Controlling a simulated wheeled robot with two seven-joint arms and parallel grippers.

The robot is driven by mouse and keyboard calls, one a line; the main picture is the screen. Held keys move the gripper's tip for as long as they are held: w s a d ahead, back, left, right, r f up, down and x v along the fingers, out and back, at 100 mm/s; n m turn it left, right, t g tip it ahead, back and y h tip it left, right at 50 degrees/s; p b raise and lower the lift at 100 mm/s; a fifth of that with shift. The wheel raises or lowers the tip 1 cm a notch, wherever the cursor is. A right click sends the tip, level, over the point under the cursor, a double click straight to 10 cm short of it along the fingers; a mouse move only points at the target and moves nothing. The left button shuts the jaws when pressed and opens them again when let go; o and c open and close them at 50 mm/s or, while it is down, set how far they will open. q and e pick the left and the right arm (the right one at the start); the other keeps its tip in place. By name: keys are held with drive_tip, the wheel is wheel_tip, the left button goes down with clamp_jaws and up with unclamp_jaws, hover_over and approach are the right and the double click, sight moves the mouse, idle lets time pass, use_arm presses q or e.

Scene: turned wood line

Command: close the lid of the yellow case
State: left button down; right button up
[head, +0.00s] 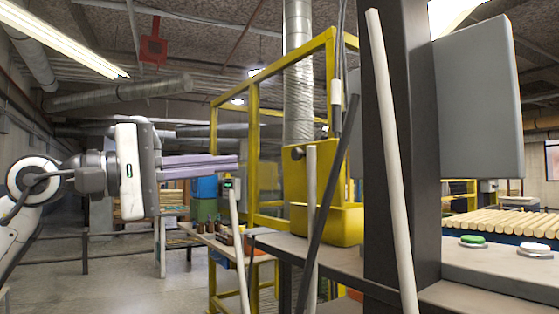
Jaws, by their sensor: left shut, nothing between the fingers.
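The yellow case (338,224) stands on the grey table at the middle of the head view. Its lid (296,180) looks raised, standing up at the left of the case, with a small dark latch near its top. A dark slanted bar and a pale rod cross in front of the case, and the dark column hides its right end. My left gripper (238,162) comes in from the left, its long fingers together and empty, pointing right. In the picture its tips are left of the lid; the gap in depth is hard to judge. My right gripper is not in view.
A dark column (402,150) with a grey panel (477,95) stands at right. Pale rods (391,160) slant across the view. Wooden dowels (500,223) and a green button (473,240) are at right. A yellow frame (253,140) stands behind. Open floor lies at lower left.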

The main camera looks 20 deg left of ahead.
use_arm(q)
drive_tip(key=a+y, duration=0.1)
drive_tip(key=p, duration=0.3)
approach(295, 155)
drive_tip(key=shift+t, duration=0.3)
drive_tip(key=x, duration=0.5)
drive_tip(key=shift+d, duration=0.1)
drive_tip(key=shift+w+d+f, duration=0.1)
drive_tip(key=shift+w+d, duration=0.35)
drive_tip(key=shift+w, duration=0.05)
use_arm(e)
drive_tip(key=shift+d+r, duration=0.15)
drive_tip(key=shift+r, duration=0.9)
